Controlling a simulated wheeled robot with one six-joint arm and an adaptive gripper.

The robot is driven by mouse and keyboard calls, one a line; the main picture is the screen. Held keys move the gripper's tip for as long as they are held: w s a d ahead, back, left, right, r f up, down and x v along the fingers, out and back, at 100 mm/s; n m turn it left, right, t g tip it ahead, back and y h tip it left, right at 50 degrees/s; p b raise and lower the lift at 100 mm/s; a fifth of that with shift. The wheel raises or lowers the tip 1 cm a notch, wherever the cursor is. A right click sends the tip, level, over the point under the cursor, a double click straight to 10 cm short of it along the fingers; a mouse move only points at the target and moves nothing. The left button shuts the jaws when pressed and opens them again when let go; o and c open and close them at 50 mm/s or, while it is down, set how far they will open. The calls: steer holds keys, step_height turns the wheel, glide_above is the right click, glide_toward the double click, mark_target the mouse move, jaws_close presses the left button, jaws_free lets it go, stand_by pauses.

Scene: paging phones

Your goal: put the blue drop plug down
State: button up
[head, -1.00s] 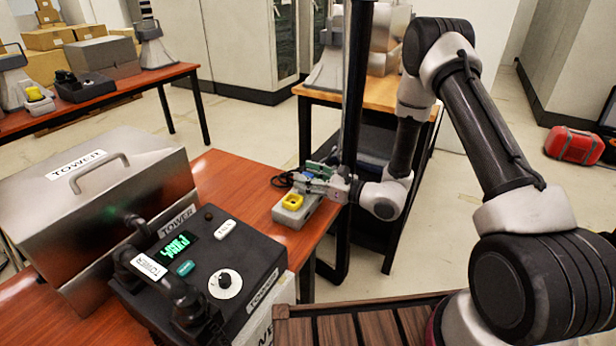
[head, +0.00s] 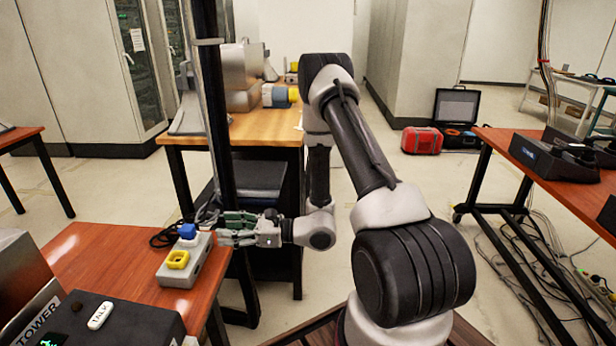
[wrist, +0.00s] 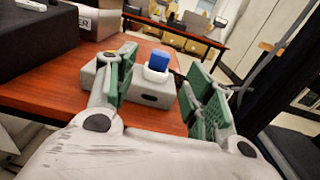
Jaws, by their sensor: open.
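The blue drop plug (head: 187,231) stands upright at the far end of a grey box (head: 192,272) on the red-brown table. In the wrist view the blue plug (wrist: 159,59) sits in a pale socket on the grey box (wrist: 150,92). A yellow square piece (head: 178,260) is on the near end of the box. My gripper (head: 224,229) is open just right of the plug. In the wrist view my gripper (wrist: 163,66) has its green-padded fingers spread on either side of the plug, with visible gaps.
A black TOWER phone unit (head: 105,322) stands at the lower left of the same table (head: 110,258). A dark vertical post (head: 214,110) rises beside my gripper. A wooden-topped bench (head: 262,130) stands behind. Another table (head: 570,180) is at the right.

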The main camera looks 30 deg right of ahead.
steer(key=s+r+n+g+h, duration=0.2)
steer(key=s+r+n+g, duration=1)
steer(key=s+r+n, duration=0.3)
steer(key=s+d+r+n+t+h, duration=0.3)
steer(key=s+d+r+n+h, duration=0.1)
steer(key=d, duration=0.6)
steer(key=s+d+r+n+t+h, duration=0.3)
steer(key=s+d+r+n+h, duration=0.2)
steer(key=d+r+h, duration=0.2)
steer(key=d+h, duration=0.2)
steer(key=d, duration=0.1)
steer(key=shift+s+d+t, duration=0.15)
steer(key=shift+d+t, duration=0.1)
steer(key=shift+t, duration=0.05)
steer(key=shift+c, duration=0.4)
stand_by(0.8)
